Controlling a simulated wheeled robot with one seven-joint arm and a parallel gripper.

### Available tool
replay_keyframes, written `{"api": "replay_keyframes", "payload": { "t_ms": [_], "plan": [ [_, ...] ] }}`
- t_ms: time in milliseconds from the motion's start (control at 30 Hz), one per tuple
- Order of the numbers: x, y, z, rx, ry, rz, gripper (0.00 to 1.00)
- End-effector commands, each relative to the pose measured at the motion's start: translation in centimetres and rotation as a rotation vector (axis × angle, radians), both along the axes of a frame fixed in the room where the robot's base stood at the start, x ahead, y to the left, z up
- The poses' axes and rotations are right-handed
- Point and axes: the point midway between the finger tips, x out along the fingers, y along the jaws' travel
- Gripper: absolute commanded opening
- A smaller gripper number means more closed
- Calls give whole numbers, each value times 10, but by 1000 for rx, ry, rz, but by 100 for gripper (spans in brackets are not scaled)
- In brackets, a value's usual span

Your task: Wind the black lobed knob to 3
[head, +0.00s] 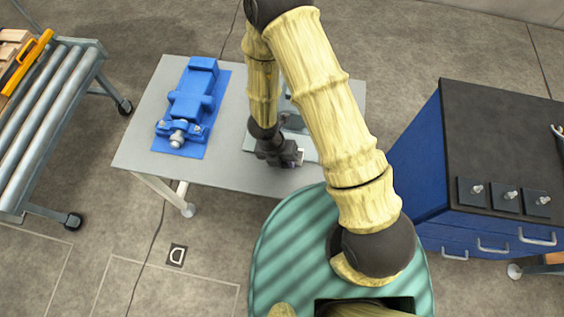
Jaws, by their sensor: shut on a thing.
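My gripper (291,160) is over the front part of the grey table, at a grey-green device (252,143). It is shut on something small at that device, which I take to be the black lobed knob. The dark jaws and wrist cover the knob, so its lobes, its pointer and any numbers around it cannot be made out. The arm also hides much of the device.
A blue vise (193,95) stands on the left of the grey table (140,150). A roller conveyor (50,80) is at far left. A blue cabinet (415,160) with a dark top stands at right, bearing several small fittings. Floor between table and conveyor is clear.

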Motion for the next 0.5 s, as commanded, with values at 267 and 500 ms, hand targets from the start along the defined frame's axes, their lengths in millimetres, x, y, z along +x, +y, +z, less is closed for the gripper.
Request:
{"api": "replay_keyframes", "payload": {
  "t_ms": [267,500],
  "plan": [
    [3,-1,-6,110,-27,-2,14],
    [3,-3,-6,222,-48,-4,14]
  ]
}}
